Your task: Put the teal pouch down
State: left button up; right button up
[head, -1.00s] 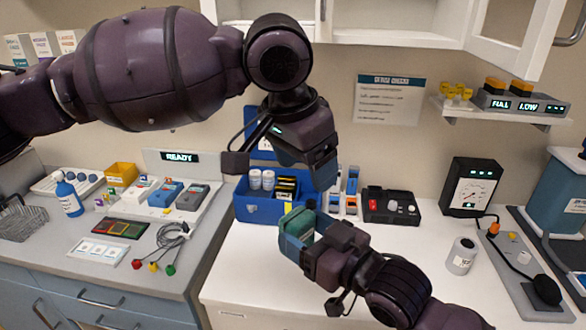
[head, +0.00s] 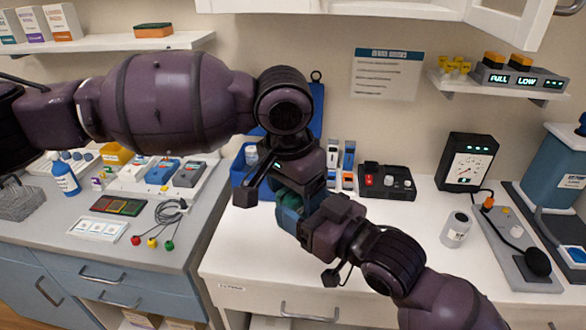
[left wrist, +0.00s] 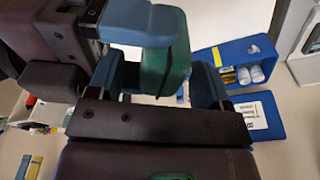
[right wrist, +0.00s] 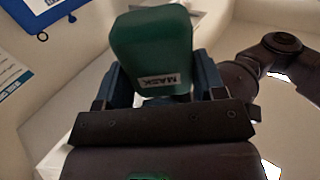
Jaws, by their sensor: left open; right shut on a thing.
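The teal pouch (head: 287,200), a rounded green block labelled MASK, is held above the white counter in front of the blue caddy. My right gripper (right wrist: 152,85) is shut on it; the label faces the camera in the right wrist view. My left gripper (head: 272,190) is open and right at the pouch, overlapping it in the head view. In the left wrist view the pouch (left wrist: 172,62) shows between the spread blue left fingers, with a right finger across its upper side. Whether the left fingers touch it cannot be told.
The blue caddy (head: 240,172) with white bottles stands behind my grippers, largely hidden by my left arm.

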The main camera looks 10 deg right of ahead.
pick_arm(q)
jog(key=shift+w+d+f, duration=0.1)
jog(key=shift+f, duration=0.55)
jog(key=shift+w+d+f, duration=0.1)
jog(key=shift+f, duration=0.5)
jog(key=c, duration=0.9)
jog(key=shift+c, duration=0.6)
pick_arm(e)
jog(key=o, duration=1)
